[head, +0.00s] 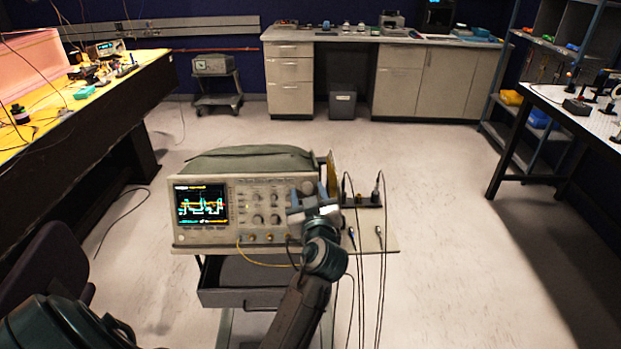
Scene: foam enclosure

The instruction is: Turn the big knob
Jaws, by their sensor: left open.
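The oscilloscope (245,208) stands on a cart, with a lit screen at its left and a panel of several small knobs (258,219) at its right. My left gripper (307,196) is at the right end of this panel, with its jaws open toward it. The big knob cannot be made out clearly; the gripper covers that part of the panel. I cannot tell whether the fingers touch or surround a knob. My right gripper is not in view.
The cart top (384,235) holds the oscilloscope and an upright probe stand (368,204), with cables hanging over the front edge. A yellow cable (262,263) loops below the panel.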

